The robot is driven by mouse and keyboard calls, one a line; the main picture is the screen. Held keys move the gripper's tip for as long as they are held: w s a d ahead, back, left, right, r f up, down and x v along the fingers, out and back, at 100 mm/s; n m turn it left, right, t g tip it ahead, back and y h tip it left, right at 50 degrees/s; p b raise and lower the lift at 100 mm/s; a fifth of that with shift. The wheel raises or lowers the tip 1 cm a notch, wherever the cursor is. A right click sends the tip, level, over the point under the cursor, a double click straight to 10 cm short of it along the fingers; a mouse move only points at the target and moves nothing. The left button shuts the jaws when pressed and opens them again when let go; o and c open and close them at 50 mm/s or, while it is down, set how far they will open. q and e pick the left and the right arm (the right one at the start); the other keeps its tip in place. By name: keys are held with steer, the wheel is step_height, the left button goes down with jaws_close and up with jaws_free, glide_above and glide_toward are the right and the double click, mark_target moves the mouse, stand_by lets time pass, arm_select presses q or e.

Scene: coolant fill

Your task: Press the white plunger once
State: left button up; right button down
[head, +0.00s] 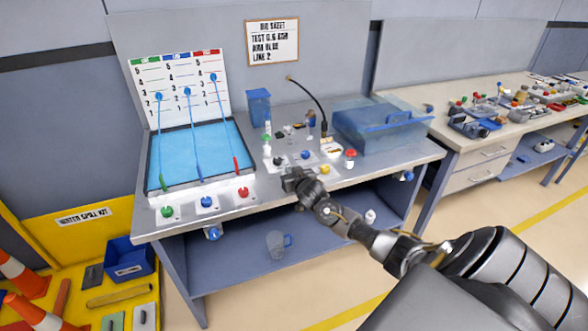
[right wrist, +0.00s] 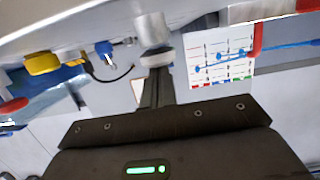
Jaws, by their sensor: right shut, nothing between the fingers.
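In the right wrist view a white plunger (right wrist: 152,28) with a pale cap stands at the top middle, right at the tip of my right gripper (right wrist: 157,72). In the head view my right gripper (head: 290,180) is over the bench's front edge, just right of the red button, and hides the white plunger. It is shut and empty. I cannot tell whether its tip touches the plunger cap. My left gripper is not in view.
A red button (head: 243,191), a blue button (head: 206,201) and a green button (head: 167,211) line the front edge to the left. A yellow knob (head: 325,169) and a blue knob (head: 305,154) are close to the gripper. A blue clear box (head: 390,125) stands right.

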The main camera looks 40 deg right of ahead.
steer(key=s+a+r, duration=0.3)
steer(key=s+r, duration=0.3)
steer(key=s, duration=0.3)
steer(key=shift+s+r+p, duration=0.15)
steer(key=shift+p, duration=0.3)
stand_by(0.5)
